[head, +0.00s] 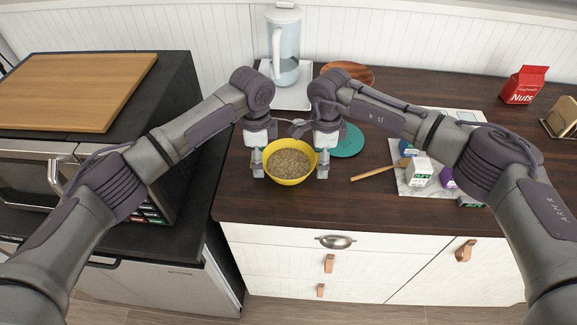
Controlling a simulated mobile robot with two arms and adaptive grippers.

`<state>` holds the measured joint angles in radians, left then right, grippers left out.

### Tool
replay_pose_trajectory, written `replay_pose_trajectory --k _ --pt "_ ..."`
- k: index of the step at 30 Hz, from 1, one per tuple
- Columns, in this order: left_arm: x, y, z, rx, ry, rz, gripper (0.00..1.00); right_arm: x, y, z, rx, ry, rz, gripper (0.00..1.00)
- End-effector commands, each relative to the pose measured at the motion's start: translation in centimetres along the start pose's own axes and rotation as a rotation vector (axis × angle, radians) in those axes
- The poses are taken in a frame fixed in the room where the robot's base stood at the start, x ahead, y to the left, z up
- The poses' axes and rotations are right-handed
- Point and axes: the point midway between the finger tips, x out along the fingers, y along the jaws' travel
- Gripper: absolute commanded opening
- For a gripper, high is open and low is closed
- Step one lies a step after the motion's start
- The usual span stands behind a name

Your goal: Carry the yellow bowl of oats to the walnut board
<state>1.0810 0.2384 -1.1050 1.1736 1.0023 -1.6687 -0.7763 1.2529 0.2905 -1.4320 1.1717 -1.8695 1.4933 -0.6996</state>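The yellow bowl (290,180) is upright at the front of the dark wooden counter, filled with oats (289,163). My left gripper (258,164) points down at the bowl's left rim, and my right gripper (323,165) points down at its right rim. The fingers are close to or touching the rim; I cannot tell whether they are closed on it. I cannot tell if the bowl rests on the counter or is just above it. A rectangular brown wooden board (75,88) lies on the black-topped oven unit at the left, its top bare.
Behind the bowl are a teal round mat (347,142), a clear pitcher (284,45) and a round wooden piece (357,74). A wooden utensil (379,171), a tray with small cartons (419,171) and a red Nuts bag (524,85) are at the right.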

Motion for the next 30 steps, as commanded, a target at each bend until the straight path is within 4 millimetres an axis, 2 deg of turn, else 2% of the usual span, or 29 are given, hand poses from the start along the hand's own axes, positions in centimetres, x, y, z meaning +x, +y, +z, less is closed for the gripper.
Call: replay_pose_trajectory --k 4,12,26,27,30 --pt "0.64 0.01 -0.01 0.001 0.000 0.000 0.81 0.67 0.02 -0.03 0.000 0.001 0.000 0.81" --pt "0.70 0.01 -0.02 0.001 0.000 0.000 0.81 0.71 0.01 -0.02 0.000 0.001 0.000 0.81" --pt "0.70 0.03 -0.04 0.001 0.001 0.000 0.05 0.66 0.01 0.01 0.000 0.000 0.000 0.05" --pt "0.70 0.04 -0.04 0.001 0.001 0.000 0.01 0.66 0.00 0.01 0.000 0.000 -0.001 0.00" --pt "0.72 0.05 -0.06 0.001 0.001 0.001 0.00 0.66 0.00 0.02 0.000 -0.001 -0.001 0.00"
